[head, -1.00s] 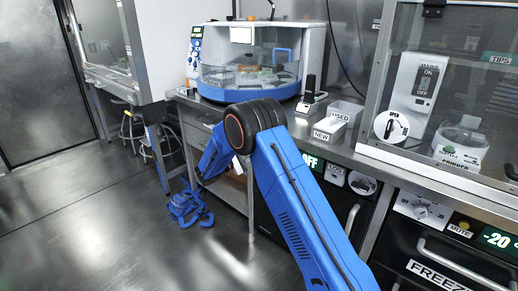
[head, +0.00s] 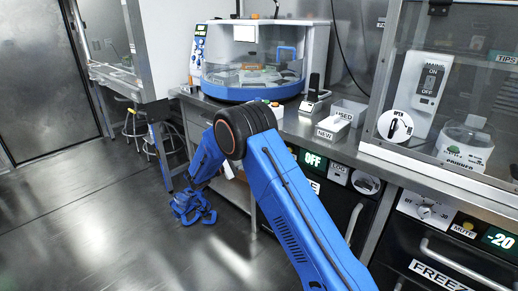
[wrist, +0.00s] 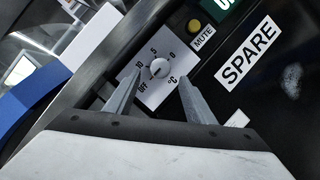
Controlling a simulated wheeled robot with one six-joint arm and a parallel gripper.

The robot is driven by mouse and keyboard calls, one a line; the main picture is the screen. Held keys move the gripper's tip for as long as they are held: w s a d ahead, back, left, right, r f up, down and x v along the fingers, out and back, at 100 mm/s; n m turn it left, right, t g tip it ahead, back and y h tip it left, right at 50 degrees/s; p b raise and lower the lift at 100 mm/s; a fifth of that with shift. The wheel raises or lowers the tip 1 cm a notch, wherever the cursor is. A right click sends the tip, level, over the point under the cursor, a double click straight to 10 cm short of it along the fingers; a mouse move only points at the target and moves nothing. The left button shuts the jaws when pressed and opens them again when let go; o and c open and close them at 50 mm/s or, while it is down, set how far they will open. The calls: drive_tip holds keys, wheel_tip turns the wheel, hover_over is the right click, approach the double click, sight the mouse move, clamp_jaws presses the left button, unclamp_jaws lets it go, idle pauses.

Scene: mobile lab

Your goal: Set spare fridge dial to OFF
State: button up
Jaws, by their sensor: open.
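The spare fridge dial (wrist: 160,67) is a small round white knob on a white plate marked 10, 5, 0, °C and OFF in the wrist view. I cannot clearly tell where its pointer stands. The SPARE label (wrist: 247,53) is to its right. My gripper (wrist: 155,80) is open, with one finger on each side of the knob in the picture. No contact with the knob is visible. In the head view my arm covers the dial, and my fingers are not distinguishable. A green display (head: 313,160) reading OFF shows beside my arm.
A yellow MUTE button (wrist: 194,26) is up and right of the dial. In the head view a freezer dial (head: 424,211) and its handle (head: 455,266) are at the right. Boxes marked USED (head: 349,112) and NEW (head: 332,129) stand on the counter. The floor at left has free room.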

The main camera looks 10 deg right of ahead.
drive_tip(key=v, duration=1.1)
drive_tip(key=shift+a+f, duration=0.15)
drive_tip(key=shift+a, duration=0.2)
drive_tip(key=shift+s, duration=0.15)
drive_tip(key=s+d+r+m+g+y, duration=0.1)
drive_tip(key=s+d+r+g+y, duration=0.15)
drive_tip(key=s+d+r, duration=0.4)
drive_tip(key=s+d+r+m+g+y, duration=0.2)
drive_tip(key=s+d+r+y, duration=0.1)
drive_tip(key=s+d, duration=0.5)
drive_tip(key=s+d+r+m+g+y, duration=0.1)
drive_tip(key=s+d+r+g+y, duration=0.2)
drive_tip(key=s+d, duration=0.45)
drive_tip(key=s+d+r+m+t+y, duration=0.1)
drive_tip(key=s+d+y, duration=0.2)
drive_tip(key=s, duration=0.4)
drive_tip(key=s+d+r+m+t+y, duration=0.1)
drive_tip(key=s+d+m+y, duration=0.15)
drive_tip(key=s, duration=0.55)
drive_tip(key=s+a+f+m+t+y, duration=0.1)
drive_tip(key=s+a+t+y, duration=0.1)
drive_tip(key=s, duration=0.5)
drive_tip(key=s+a+f+m+t+y, duration=0.1)
drive_tip(key=s+a+f+t+y, duration=0.1)
drive_tip(key=s, duration=0.6)
drive_tip(key=shift+y, duration=0.8)
drive_tip(key=shift+s+d+m, duration=0.1)
drive_tip(key=shift+d+m, duration=0.05)
drive_tip(key=shift+m, duration=0.1)
